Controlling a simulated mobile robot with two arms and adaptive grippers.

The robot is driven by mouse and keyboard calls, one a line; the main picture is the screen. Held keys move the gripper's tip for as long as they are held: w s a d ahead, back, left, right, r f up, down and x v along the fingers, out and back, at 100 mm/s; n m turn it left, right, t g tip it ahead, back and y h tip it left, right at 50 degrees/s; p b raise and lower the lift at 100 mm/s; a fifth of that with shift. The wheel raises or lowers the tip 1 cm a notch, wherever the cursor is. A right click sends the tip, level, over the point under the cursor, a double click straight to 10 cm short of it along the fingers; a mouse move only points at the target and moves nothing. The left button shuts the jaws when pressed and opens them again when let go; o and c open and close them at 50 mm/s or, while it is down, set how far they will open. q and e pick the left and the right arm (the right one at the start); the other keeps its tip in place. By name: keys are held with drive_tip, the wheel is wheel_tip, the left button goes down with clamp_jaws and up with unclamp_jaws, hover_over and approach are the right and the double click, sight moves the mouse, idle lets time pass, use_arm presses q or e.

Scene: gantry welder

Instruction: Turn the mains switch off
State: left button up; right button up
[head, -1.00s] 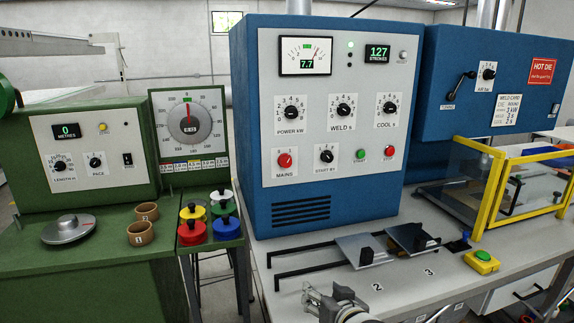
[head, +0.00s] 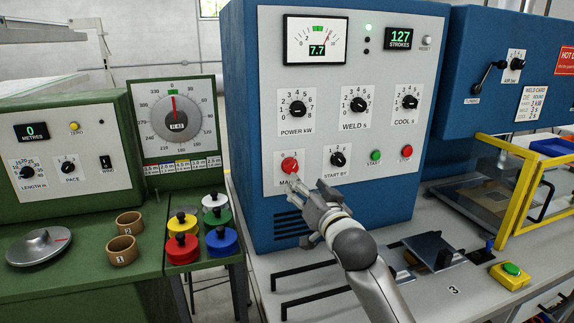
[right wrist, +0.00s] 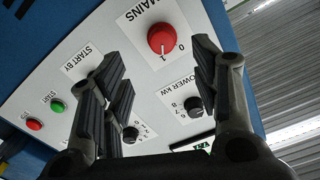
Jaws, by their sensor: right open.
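The mains switch (head: 289,165) is a round red knob on a white plate, low on the left of the blue welder's front panel. It also shows in the right wrist view (right wrist: 162,38), where its white mark points to 1, with 0 beside it. My right gripper (head: 300,188) is just below and in front of the knob, partly covering the MAINS label. I cannot tell any contact. My left gripper is not in view.
The START BY knob (head: 338,159), green start button (head: 376,156) and red stop button (head: 406,151) are right of the mains switch. The power knob (head: 297,108) is above it. The meter (head: 315,40) reads 7.7. A yellow-framed guard (head: 520,160) stands at right.

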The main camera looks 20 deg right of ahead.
sight(292, 169)
drive_tip(key=w, duration=0.3)
drive_tip(key=w+p, duration=0.1)
drive_tip(key=w, duration=0.1)
drive_tip(key=w+p, duration=0.1)
drive_tip(key=w, duration=0.2)
drive_tip(key=shift+w+a+r, duration=0.2)
drive_tip(key=shift+w+r, duration=0.05)
drive_tip(key=shift+w, duration=0.1)
drive_tip(key=shift+w+p, duration=0.25)
drive_tip(key=shift+p, duration=0.05)
drive_tip(key=shift+w, duration=0.4)
drive_tip(key=shift+c, duration=0.3)
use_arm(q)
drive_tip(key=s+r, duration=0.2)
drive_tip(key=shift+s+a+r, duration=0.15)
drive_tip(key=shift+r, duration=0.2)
use_arm(e)
drive_tip(key=c, duration=1)
